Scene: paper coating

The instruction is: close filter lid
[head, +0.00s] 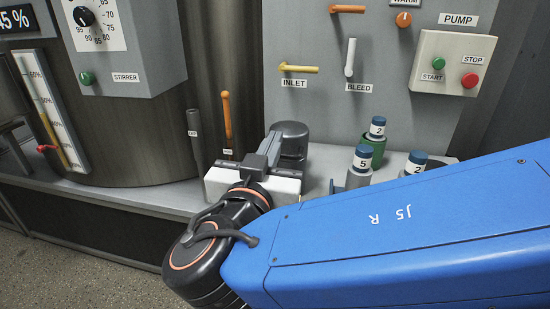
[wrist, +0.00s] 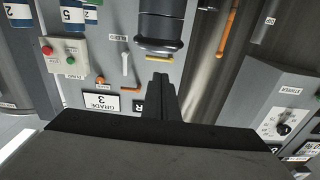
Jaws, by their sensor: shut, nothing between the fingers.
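A dark rounded cylinder (head: 293,138), which looks like the filter housing, stands on the ledge in front of the grey panel. It also shows in the wrist view (wrist: 162,28), at the top middle, with a paler band around it. I cannot tell its lid apart from its body, nor whether the lid is open. My gripper (head: 270,143) is just left of the cylinder in the head view and partly overlaps it. In the wrist view my gripper (wrist: 161,78) has its fingers together with nothing between them, pointing toward the cylinder. I cannot tell whether they touch it.
The yellow inlet handle (head: 298,69), white bleed handle (head: 350,57) and pump box (head: 452,63) are on the panel. An orange handle (head: 226,115) stands to the left.

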